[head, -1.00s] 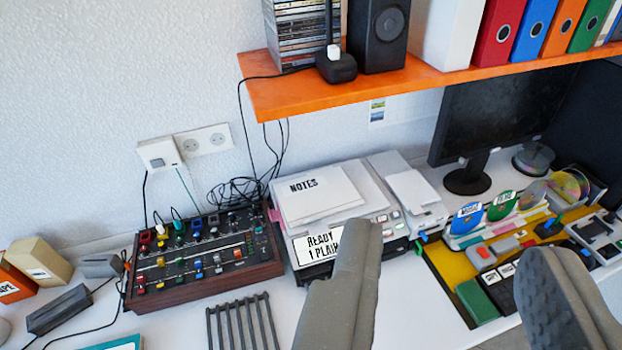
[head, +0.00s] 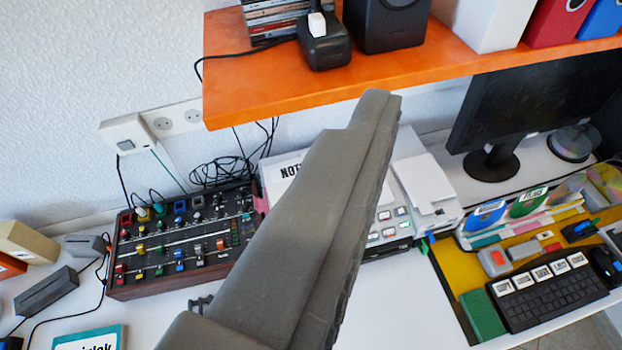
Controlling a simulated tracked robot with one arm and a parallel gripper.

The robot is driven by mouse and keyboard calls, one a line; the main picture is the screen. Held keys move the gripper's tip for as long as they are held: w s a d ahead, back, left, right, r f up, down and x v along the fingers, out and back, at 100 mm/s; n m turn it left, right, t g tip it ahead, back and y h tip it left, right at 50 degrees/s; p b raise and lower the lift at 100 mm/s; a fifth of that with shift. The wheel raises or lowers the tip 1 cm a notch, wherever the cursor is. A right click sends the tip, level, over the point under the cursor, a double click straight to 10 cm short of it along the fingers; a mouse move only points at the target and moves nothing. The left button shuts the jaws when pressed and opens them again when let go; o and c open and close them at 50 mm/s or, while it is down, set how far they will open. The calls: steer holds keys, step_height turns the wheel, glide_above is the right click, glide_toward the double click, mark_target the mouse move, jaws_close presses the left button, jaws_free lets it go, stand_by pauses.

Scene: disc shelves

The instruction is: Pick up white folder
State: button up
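A white folder (head: 486,22) stands upright on the orange shelf at the top right, left of a red folder. Its top is cut off by the frame. One grey finger of my gripper (head: 372,125) rises from the bottom, tilted right, with its tip in front of the shelf's lower edge. The folder is up and to the right of that tip, clearly apart from it in the picture. The ridged inner side of this finger is bare. The other finger is out of the picture. I see nothing held.
The orange shelf (head: 262,80) also carries a black speaker (head: 385,25), a black adapter (head: 325,45), disc cases, and red and blue folders. Below are a mixer (head: 180,245), a partly hidden printer, a monitor (head: 530,100) and a keyboard (head: 548,297). White desk shows between them.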

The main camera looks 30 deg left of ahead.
steer(key=w+a+f+n+g+y, duration=0.1)
steer(key=w+a+f+n+g, duration=0.3)
steer(key=f, duration=0.6)
steer(key=w+a+f+y, duration=0.1)
steer(key=w+f+y, duration=0.1)
steer(key=w+f, duration=0.5)
steer(key=w+a+f+n+g+y, duration=0.1)
steer(key=w+a+f+g, duration=0.15)
steer(key=f, duration=0.95)
steer(key=a+f+n+g+y, duration=0.1)
steer(key=a+f, duration=0.2)
steer(key=f, duration=0.4)
steer(key=a+f+n+g, duration=0.1)
steer(key=a+f, duration=0.2)
steer(key=f, duration=0.3)
steer(key=shift+w+a+r+x, duration=0.1)
steer(key=shift+r+x, duration=0.05)
steer(key=shift+x, duration=1.95)
steer(key=shift+w+a+r+x, duration=0.1)
steer(key=shift+w+r+x, duration=0.05)
steer(key=shift+x, duration=1.9)
steer(key=shift+w+a+r+x, duration=0.1)
steer(key=shift+r+x, duration=0.05)
steer(key=shift+x, duration=1.95)
steer(key=shift+w+a+f, duration=0.25)
steer(key=shift+w+f, duration=0.05)
steer(key=shift+f, duration=0.1)
steer(key=c, duration=1.1)
